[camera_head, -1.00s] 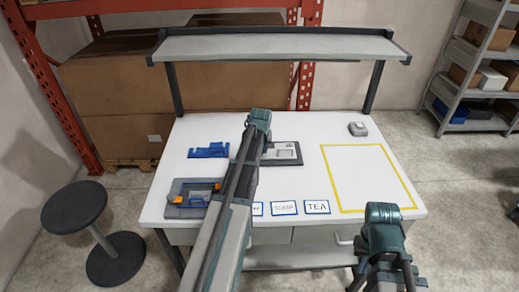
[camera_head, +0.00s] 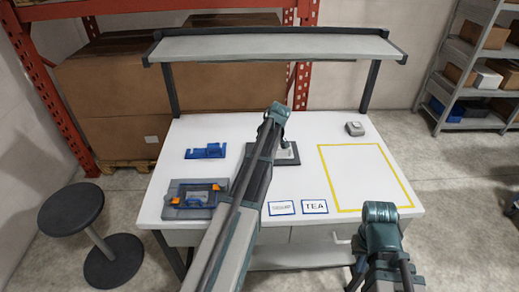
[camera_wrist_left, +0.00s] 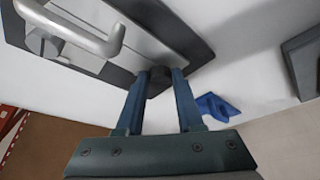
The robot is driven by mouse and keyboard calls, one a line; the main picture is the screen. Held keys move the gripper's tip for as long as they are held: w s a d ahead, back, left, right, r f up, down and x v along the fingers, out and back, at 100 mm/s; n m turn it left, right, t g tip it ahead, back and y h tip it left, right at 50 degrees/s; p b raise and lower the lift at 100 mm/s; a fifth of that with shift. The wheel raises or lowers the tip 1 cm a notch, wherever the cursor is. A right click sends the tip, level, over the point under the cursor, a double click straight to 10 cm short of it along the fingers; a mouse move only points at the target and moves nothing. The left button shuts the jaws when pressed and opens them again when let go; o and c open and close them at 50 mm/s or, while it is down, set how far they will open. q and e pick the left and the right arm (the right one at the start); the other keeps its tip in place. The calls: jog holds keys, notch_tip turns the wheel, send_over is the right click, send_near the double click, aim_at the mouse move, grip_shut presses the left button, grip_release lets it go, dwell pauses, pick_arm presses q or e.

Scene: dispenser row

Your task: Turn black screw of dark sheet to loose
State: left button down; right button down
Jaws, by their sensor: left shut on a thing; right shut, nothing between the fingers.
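The dark sheet (camera_head: 286,160) lies on the white table, partly behind my left arm; it carries a lighter grey plate. In the left wrist view the dark sheet (camera_wrist_left: 201,54) fills the upper left, with a grey bent handle on its plate. A small black screw (camera_wrist_left: 157,82) sits at the sheet's edge between the fingertips of my left gripper (camera_wrist_left: 158,78), which is shut on it. In the head view my left arm hides part of the sheet, and the screw cannot be made out. My right gripper (camera_head: 384,268) is at the lower right, away from the sheet, with its fingertips unclear.
A blue part (camera_head: 206,151) and a grey fixture with orange clips (camera_head: 196,199) are on the left. The TEA card (camera_head: 315,206) and another card lie in front. A shelf (camera_head: 275,48) spans above.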

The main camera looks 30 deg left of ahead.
pick_arm(q)
jog(key=shift+f+n+g, duration=0.1)
jog(key=shift+n+g, duration=0.2)
jog(key=shift+n, duration=0.3)
jog(key=c, duration=0.5)
grip_release()
jog(key=p+v, duration=1.3)
jog(key=shift+s+d+r, duration=0.1)
jog(key=shift+d+r, duration=0.05)
jog(key=shift+r, duration=0.25)
